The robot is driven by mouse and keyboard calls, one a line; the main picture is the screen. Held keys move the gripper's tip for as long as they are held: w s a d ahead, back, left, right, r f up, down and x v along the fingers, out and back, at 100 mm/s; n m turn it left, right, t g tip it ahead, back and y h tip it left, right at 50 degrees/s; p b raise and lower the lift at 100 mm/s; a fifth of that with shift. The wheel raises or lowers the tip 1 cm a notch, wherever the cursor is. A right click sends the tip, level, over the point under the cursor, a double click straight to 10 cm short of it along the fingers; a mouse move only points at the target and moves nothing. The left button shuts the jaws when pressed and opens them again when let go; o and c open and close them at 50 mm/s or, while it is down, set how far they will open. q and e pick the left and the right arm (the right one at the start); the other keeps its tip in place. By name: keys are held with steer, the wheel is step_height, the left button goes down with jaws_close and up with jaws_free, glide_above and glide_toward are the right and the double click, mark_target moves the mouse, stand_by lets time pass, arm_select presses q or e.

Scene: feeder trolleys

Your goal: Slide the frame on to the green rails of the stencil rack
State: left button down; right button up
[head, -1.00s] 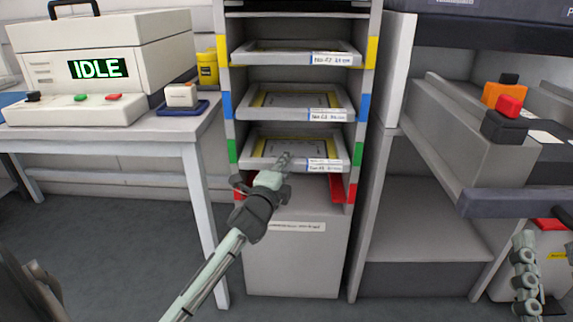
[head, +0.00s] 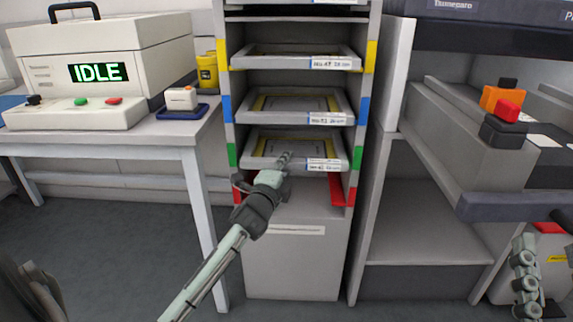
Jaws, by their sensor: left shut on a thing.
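The frame (head: 262,162), light grey with a yellow-edged inner sheet and a white label on its front, lies level in the stencil rack (head: 228,131) between the green rail marks (head: 232,154). Its front edge sticks out towards me. My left gripper (head: 284,160) is shut on the frame's front edge near the middle, and its fingers hide part of it. The rails under the frame are hidden. My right gripper (head: 525,265) shows at the lower right, apart from the rack; its jaw opening is not clear.
Similar frames sit above at the blue level (head: 334,118) and the yellow level (head: 336,63). The red-marked level below (head: 340,190) looks empty. A table with a machine (head: 100,75) stands left, and a grey bench (head: 450,150) stands right.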

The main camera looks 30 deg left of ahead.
arm_select(q)
steer(key=shift+r, duration=0.15)
steer(key=c, duration=1.3)
jaws_free()
steer(key=shift+o, duration=0.9)
steer(key=shift+f, duration=0.2)
steer(key=o, duration=0.9)
steer(key=shift+c, duration=0.2)
steer(key=shift+r, duration=0.2)
